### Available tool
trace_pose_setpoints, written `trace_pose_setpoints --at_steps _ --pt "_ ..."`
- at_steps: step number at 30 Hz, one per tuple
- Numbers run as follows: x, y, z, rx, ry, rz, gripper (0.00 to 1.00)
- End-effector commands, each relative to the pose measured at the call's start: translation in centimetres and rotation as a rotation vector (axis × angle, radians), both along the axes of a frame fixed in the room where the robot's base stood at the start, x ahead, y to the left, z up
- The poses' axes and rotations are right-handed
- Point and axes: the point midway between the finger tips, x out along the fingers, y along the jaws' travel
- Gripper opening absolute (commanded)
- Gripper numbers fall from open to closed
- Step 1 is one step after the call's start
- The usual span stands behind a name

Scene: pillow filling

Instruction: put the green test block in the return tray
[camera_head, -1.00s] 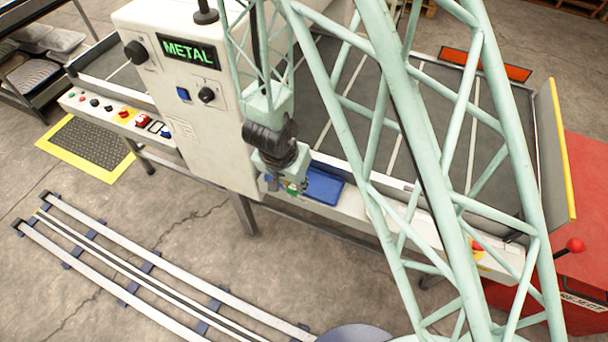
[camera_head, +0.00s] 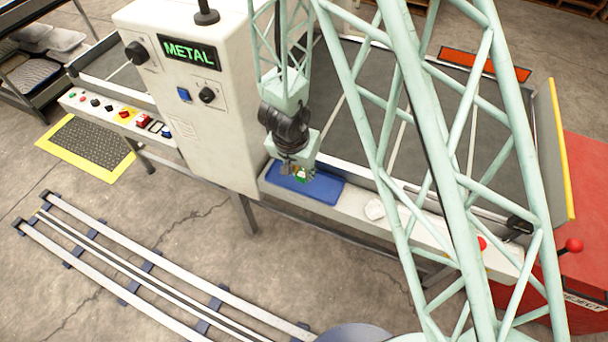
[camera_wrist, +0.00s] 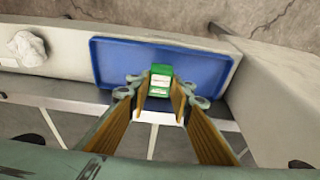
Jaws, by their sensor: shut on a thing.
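The green test block (camera_wrist: 161,82) has a white label and sits between the fingertips of my gripper (camera_wrist: 161,92) in the wrist view. My gripper is shut on it. In the head view my gripper (camera_head: 303,177) holds the small green block (camera_head: 301,176) over the blue return tray (camera_head: 325,190). The blue tray also shows in the wrist view (camera_wrist: 205,65), behind and below the block. I cannot tell whether the block touches the tray floor.
A crumpled white item (camera_head: 374,210) lies on the ledge right of the tray. The white cabinet (camera_head: 215,130) with the METAL display stands close at the left. A red button (camera_head: 481,243) sits farther right on the ledge. A dark conveyor bed lies behind.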

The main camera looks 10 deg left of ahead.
Motion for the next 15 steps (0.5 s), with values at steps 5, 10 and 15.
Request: trace_pose_setpoints --at_steps 5,10,15 --pt "1.1 -0.3 -0.5 0.001 0.000 -0.002 0.08" --pt "1.0 -0.3 -2.0 -0.001 0.000 -0.001 0.08" --pt "1.0 -0.3 -3.2 -0.001 0.000 -0.001 0.08"
